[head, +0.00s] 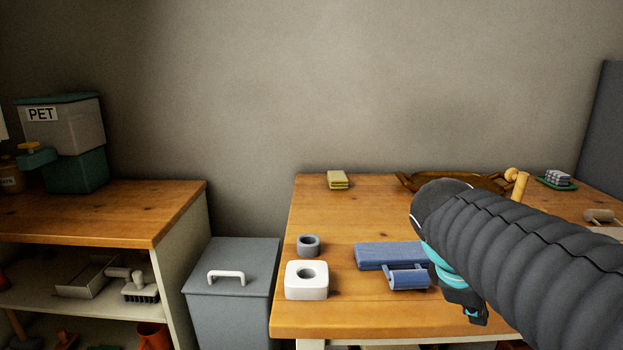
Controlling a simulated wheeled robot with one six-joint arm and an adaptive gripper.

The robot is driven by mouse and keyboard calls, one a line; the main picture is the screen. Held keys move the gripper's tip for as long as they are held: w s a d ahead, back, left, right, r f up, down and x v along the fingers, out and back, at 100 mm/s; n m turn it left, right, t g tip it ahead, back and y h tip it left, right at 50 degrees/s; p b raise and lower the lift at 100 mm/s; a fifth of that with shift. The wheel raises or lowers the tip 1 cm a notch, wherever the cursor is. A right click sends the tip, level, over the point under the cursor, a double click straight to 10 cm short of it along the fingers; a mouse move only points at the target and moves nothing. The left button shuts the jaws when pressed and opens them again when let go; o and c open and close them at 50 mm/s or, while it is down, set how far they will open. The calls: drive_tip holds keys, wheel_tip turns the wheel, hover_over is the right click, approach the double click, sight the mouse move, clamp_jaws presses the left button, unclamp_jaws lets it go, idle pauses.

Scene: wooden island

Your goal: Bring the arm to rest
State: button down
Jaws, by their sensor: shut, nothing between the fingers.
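My arm, in a dark ribbed sleeve, reaches in from the lower right of the head view over the wooden island (345,318). My gripper (477,317) shows partly below the arm's dark rounded end, near the island's front edge. It is shut and holds nothing. The sleeve hides part of it and much of the right side of the island top.
Left of my gripper lie a blue roll (408,278), a blue folded cloth (385,255), a white block with a hole (306,281) and a grey ring (308,244). A wooden tray (410,181) and yellow sponges (338,180) sit behind. A grey bin (233,295) stands left.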

drive_tip(key=s+a+f+m+t+y, duration=0.3)
drive_tip(key=s+a+f+m+y, duration=0.2)
drive_tip(key=s+a+f+m, duration=0.2)
drive_tip(key=s+a+m, duration=0.1)
drive_tip(key=a+m, duration=0.1)
drive_tip(key=m, duration=0.1)
drive_tip(key=shift+s+a+m+y, duration=0.2)
drive_tip(key=shift+a+m+y, duration=0.1)
drive_tip(key=shift+a, duration=0.1)
drive_tip(key=shift+f, duration=0.1)
